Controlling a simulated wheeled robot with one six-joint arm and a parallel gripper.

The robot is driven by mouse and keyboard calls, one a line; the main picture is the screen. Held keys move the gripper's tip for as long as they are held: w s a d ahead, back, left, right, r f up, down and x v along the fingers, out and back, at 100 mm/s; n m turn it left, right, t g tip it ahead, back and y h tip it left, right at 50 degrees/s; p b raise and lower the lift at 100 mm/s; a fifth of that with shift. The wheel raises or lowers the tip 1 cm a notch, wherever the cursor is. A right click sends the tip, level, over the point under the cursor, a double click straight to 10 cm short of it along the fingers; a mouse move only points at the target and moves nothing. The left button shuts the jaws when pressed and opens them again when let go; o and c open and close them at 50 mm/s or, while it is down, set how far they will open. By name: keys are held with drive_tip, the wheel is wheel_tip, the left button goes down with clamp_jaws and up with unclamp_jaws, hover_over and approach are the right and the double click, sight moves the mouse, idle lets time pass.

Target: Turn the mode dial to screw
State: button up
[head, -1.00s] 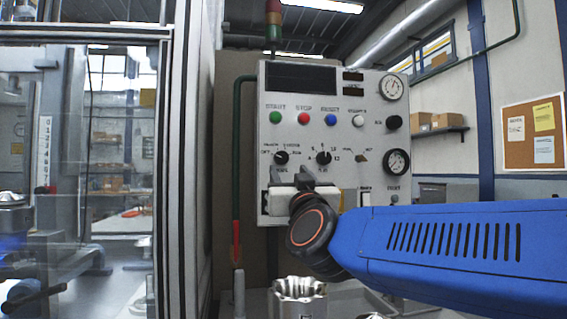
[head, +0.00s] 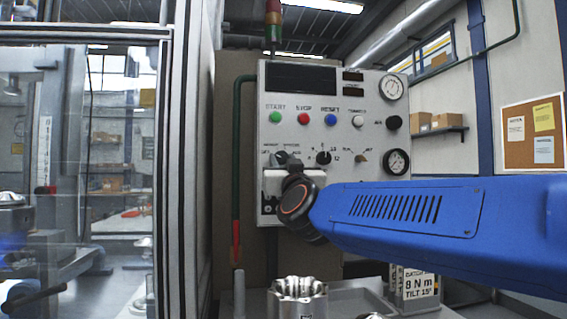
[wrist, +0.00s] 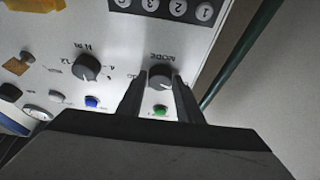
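The mode dial (wrist: 160,76) is a dark round knob on the pale control panel (wrist: 110,40), with an upside-down MODE label beside it in the wrist view. My gripper (wrist: 158,82) is open, with one dark finger on each side of the dial. I cannot tell whether the fingers touch it. In the head view my gripper (head: 284,164) is at the dial (head: 281,157) and partly covers it. The small position labels around the dial, and where its pointer stands, are too blurred to read.
A second knob (head: 323,157) sits just right of the dial. Green (head: 275,117), red (head: 303,118) and blue (head: 330,119) buttons are above. Two gauges (head: 396,161) are at the panel's right. A machined metal housing (head: 299,297) stands on the bench below.

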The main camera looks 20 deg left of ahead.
drive_tip(key=c, duration=0.5)
drive_tip(key=m+h, duration=0.1)
drive_tip(key=m, duration=0.1)
drive_tip(key=m+h, duration=0.1)
drive_tip(key=m, duration=0.2)
drive_tip(key=shift+s+a+t+h, duration=0.1)
drive_tip(key=shift+a+t+h, duration=0.1)
drive_tip(key=shift+t+h, duration=0.15)
drive_tip(key=shift+s+a+r+m+h, duration=0.1)
drive_tip(key=shift+m+h, duration=0.7)
drive_tip(key=shift+m, duration=1.05)
drive_tip(key=shift+a+r+m+h, duration=0.1)
drive_tip(key=shift+m+h, duration=0.65)
drive_tip(key=shift+m, duration=1.1)
drive_tip(key=shift+d, duration=0.1)
drive_tip(key=o, duration=1)
